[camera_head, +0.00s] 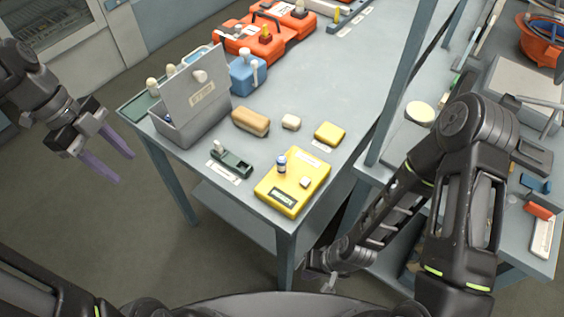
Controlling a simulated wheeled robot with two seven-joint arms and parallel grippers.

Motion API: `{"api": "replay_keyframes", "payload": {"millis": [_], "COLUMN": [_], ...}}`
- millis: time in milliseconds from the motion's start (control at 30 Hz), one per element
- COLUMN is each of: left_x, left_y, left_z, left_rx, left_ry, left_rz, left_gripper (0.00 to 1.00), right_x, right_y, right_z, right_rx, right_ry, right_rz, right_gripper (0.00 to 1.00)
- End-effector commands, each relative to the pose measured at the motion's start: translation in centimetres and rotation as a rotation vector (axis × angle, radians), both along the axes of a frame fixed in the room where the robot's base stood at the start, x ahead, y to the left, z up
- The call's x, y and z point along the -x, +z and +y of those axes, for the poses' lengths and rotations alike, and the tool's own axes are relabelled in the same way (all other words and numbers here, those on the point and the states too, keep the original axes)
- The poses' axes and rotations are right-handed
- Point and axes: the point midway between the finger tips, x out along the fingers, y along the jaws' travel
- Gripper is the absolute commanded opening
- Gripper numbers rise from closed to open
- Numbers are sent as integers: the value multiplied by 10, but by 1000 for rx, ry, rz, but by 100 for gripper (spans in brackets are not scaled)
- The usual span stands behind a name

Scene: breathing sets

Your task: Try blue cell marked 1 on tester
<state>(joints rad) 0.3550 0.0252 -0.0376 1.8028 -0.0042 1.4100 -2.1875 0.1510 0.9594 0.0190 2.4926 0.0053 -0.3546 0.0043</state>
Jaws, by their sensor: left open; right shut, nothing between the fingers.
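A small blue cell (282,165) with a pale top stands upright on the yellow tester (309,173) near the table's front corner. Its marking is too small to read. The tester also carries a small white block (305,182) and a dark label strip. My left gripper (123,168) is open and empty, off the table's left side, well away from the cell. My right gripper (327,284) is low at the bottom, off the table's front edge, shut and empty; its fingers are small and partly hidden.
A grey box (190,131) with a raised lid stands at the left edge. A dark cradle (231,161), brown block (250,122), cream block (291,122) and yellow block (329,134) lie nearby. Orange cases (262,40) stand behind. A post rises at right.

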Motion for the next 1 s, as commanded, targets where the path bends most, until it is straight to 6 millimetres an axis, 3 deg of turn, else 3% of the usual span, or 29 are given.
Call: {"api": "replay_keyframes", "payload": {"millis": [367,533,667,800,867,1000], "left_x": [-2,-14,-28,-35,-31,-7], "left_y": [-5,-36,-87,-164,-200,-275], "left_z": [-2,-15,-38,-80,-102,-157], "left_rx": [-1,-14,-35,-63,-74,-93], "left_ry": [11,106,270,532,667,1003], "left_rz": [7,43,101,190,235,342], "left_gripper": [44,44,44,44,44,44], "right_x": [0,0,0,0,0,0], "right_y": [0,0,0,0,0,0], "right_z": [0,0,0,0,0,0], "right_rx": [0,0,0,0,0,0], "right_ry": [0,0,0,0,0,0], "right_rz": [0,0,0,0,0,0], "right_gripper": [0,0,0,0,0,0]}}
